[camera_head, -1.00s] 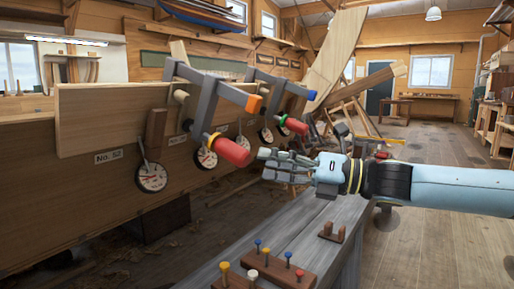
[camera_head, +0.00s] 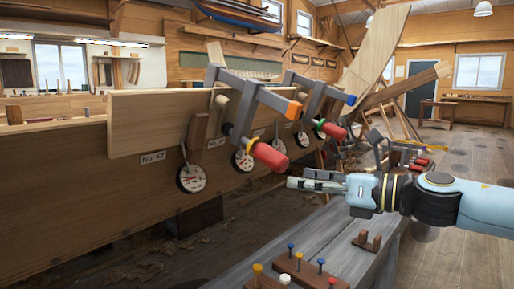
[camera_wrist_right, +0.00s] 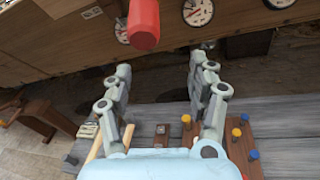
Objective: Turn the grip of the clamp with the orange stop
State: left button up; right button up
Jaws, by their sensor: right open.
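The clamp with the orange stop (camera_head: 293,109) is a dark grey frame on the plank's upper edge. Its red cylindrical grip (camera_head: 269,157) points toward me, tilted down to the right. The grip also shows at the top of the right wrist view (camera_wrist_right: 143,22). My right gripper (camera_head: 299,181) is open and empty, just below and to the right of the red grip, apart from it. In the right wrist view its two fingers (camera_wrist_right: 160,66) are spread wide, with the grip beyond the tips. My left gripper is not in view.
A second clamp with a blue stop (camera_head: 345,98) and red grip (camera_head: 334,130) is close behind. Round dials (camera_head: 191,178) hang along the hull plank (camera_head: 150,125).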

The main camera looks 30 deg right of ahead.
aim_at(260, 159)
jog(key=shift+s+a+r+n+t+h+p, duration=0.1)
jog(key=shift+a+r+n+t+h+p, duration=0.15)
jog(key=shift+r+n+t+h+p, duration=0.6)
jog(key=shift+s+a+r+y, duration=0.15)
jog(key=shift+a+r+y, duration=0.1)
jog(key=shift+r, duration=0.3)
jog(key=shift+s+a+r+n+p, duration=0.15)
jog(key=shift+r+n+p, duration=0.1)
jog(key=shift+r+p, duration=0.05)
jog(key=shift+w+a+p, duration=0.1)
jog(key=shift+w+p, duration=0.2)
jog(key=x, duration=0.4)
jog(key=p+x, duration=0.1)
jog(key=x, duration=0.4)
jog(key=shift+w+f, duration=0.15)
jog(key=shift+f, duration=0.1)
jog(key=shift+w+a, duration=0.2)
jog(key=shift+w, duration=0.15)
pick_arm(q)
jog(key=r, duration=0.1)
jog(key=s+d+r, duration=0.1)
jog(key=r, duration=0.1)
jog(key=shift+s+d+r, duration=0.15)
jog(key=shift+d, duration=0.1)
pick_arm(e)
jog(key=shift+c, duration=0.3)
